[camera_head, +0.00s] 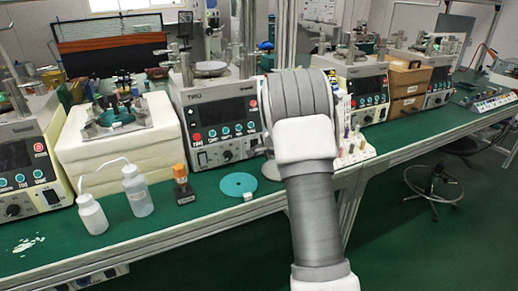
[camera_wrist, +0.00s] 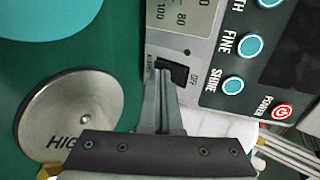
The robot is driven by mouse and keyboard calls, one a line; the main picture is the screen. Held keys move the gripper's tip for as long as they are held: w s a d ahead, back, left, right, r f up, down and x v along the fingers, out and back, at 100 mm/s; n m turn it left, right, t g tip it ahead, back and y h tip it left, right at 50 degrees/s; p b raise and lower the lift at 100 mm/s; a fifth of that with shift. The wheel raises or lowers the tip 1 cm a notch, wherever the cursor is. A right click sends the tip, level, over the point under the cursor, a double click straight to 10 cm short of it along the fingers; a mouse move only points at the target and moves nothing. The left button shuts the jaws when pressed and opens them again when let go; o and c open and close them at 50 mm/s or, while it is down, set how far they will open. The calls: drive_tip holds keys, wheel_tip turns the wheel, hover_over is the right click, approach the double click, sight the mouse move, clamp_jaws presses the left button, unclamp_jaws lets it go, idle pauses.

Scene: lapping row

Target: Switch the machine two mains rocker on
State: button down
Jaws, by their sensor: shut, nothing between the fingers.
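The machine (camera_head: 222,115) behind the turquoise disc has a dark screen, coloured buttons and a knob in the head view. Its front panel also shows close up in the wrist view (camera_wrist: 208,82). The black mains rocker (camera_wrist: 177,73) sits at the panel's lower edge, with an OFF label beside it. My gripper (camera_wrist: 163,78) is shut and empty, its fingertips over the rocker and covering part of it. I cannot tell whether they touch it or which way the rocker is set. In the head view my arm hides the gripper.
A turquoise disc (camera_head: 238,184) and a metal disc (camera_wrist: 70,112) lie on the green bench before the machine. Two white bottles (camera_head: 137,190) and an orange-capped bottle (camera_head: 182,184) stand to the left. A red power button (camera_wrist: 283,110) is on the same panel.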

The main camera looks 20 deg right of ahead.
drive_tip(key=shift+w+f+b, duration=0.2)
drive_tip(key=shift+f+b, duration=0.1)
drive_tip(key=shift+b, duration=0.6)
drive_tip(key=shift+f+b, duration=0.15)
drive_tip(key=shift+b, duration=1.3)
drive_tip(key=shift+r, duration=0.2)
drive_tip(key=shift+p, duration=0.3)
